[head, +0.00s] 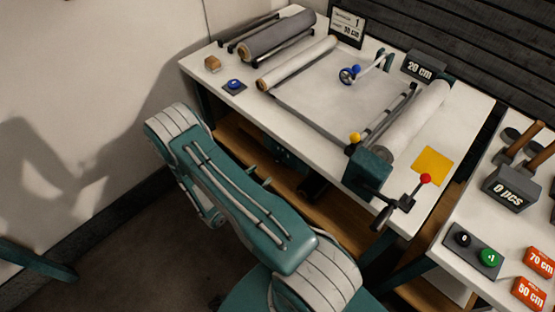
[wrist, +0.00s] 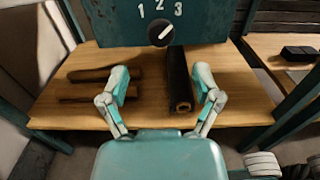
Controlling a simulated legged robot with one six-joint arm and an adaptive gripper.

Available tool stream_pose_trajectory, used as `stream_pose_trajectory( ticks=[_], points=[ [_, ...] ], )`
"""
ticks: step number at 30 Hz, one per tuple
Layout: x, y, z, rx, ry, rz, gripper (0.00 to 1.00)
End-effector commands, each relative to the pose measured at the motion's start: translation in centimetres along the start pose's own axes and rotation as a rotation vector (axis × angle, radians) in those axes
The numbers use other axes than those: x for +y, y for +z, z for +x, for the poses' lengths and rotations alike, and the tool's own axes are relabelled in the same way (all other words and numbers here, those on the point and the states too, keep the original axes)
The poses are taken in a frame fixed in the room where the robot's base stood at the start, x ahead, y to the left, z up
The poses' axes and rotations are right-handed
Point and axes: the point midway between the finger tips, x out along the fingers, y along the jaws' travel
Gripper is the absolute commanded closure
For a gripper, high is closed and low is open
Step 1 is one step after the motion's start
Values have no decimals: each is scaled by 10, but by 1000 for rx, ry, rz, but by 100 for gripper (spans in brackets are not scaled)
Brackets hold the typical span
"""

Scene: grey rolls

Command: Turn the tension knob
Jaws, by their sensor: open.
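The tension knob (wrist: 161,33) is a round dark dial with a white pointer line. It sits on a teal panel (wrist: 110,30) at the top of the wrist view, below the white numerals 1, 2 and 3. The pointer slants up and to the right, toward the 3. My gripper (wrist: 160,86) is open and empty, its two fingers spread wide. In the wrist picture the knob appears above and between the fingertips, with no contact visible. I cannot make out the knob in the head view, where my arm reaches toward the table's front side.
A wooden shelf (wrist: 230,85) under the panel holds a dark roll (wrist: 179,85) and brown rods (wrist: 95,74). A side table (head: 450,210) stands at right.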

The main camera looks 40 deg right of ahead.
Motion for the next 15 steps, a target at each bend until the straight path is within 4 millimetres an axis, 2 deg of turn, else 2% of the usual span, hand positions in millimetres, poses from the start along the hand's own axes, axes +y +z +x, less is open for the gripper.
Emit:
stream_pose_trajectory(
  ticks=[1, 9, 15],
  points=[
    [-1, 0, 11, 0, -7, 0, 19],
    [-1, 0, 57, 0, -7, 1, 19],
    [-1, 0, 78, 0, -4, 1, 19]
  ],
)
